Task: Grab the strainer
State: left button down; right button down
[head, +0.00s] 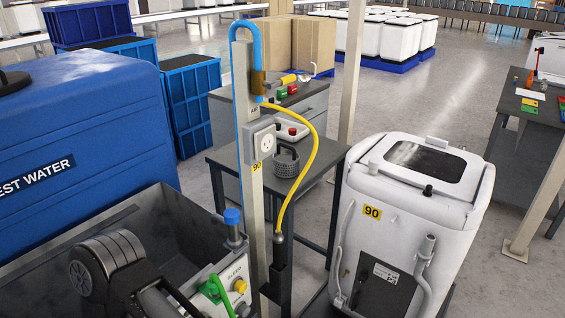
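The strainer looks to be the small grey perforated basket (286,163) with a handle. It stands upright on the dark side table (325,172), behind the grey post with the yellow hose. The post and its socket box stand just left of it, and the yellow hose hangs close to its right side. Neither of my grippers can be made out in the head view.
A grey post (250,200) with a yellow hose (313,165) stands before the table. A blue water tank (90,130) and an open grey tub (170,225) fill the left. A white lidded tank (410,210) stands right. Open floor (430,110) lies behind.

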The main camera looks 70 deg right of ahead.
aim_at(286, 164)
jog(key=z, duration=2.5)
